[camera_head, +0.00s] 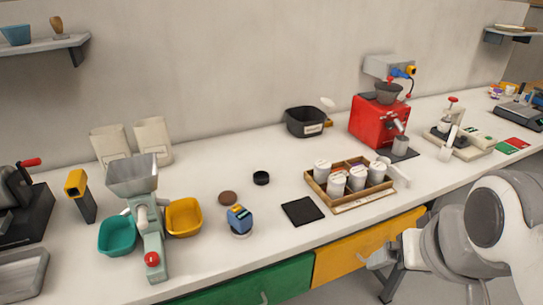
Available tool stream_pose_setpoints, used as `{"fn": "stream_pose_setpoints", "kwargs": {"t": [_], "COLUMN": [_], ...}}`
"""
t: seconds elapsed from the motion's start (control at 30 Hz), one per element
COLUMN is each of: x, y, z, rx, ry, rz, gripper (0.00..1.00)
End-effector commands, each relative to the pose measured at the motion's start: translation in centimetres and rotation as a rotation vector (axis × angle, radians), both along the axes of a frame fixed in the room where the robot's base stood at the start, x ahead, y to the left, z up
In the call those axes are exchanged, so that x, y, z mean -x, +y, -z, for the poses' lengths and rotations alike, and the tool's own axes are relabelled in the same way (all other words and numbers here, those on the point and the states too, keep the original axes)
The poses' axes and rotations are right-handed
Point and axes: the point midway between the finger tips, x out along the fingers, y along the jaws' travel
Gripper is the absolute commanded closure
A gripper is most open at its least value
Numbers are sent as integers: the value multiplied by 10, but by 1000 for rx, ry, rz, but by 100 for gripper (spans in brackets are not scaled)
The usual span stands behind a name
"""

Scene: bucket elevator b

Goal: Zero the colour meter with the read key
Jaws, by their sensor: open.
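A small blue device with a dark and yellow top (239,216), which looks like the colour meter, stands on a pale round base near the bench's front edge, left of centre. Its read key is too small to make out. My gripper (378,259) is at the lower right, in front of the yellow drawer and below the bench top. It is open, with nothing seen in it, well to the right of the blue device and apart from it.
Near the device are a brown disc (228,198), a black round lid (261,178) and a black square mat (302,211). A grinder (151,225) with teal and yellow bowls stands left. A wooden tray (349,206) of white jars stands right.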

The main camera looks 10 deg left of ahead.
Motion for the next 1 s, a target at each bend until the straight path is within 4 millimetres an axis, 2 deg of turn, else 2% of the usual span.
{"fn": "stream_pose_setpoints", "kwargs": {"t": [0.17, 0.6, 0.67, 1.0], "x": [0, 0, 0, 0], "y": [0, 0, 0, 0], "z": [0, 0, 0, 0], "rx": [0, 0, 0, 0], "ry": [0, 0, 0, 0], "rz": [0, 0, 0, 0], "gripper": [12, 91, 100, 100]}}
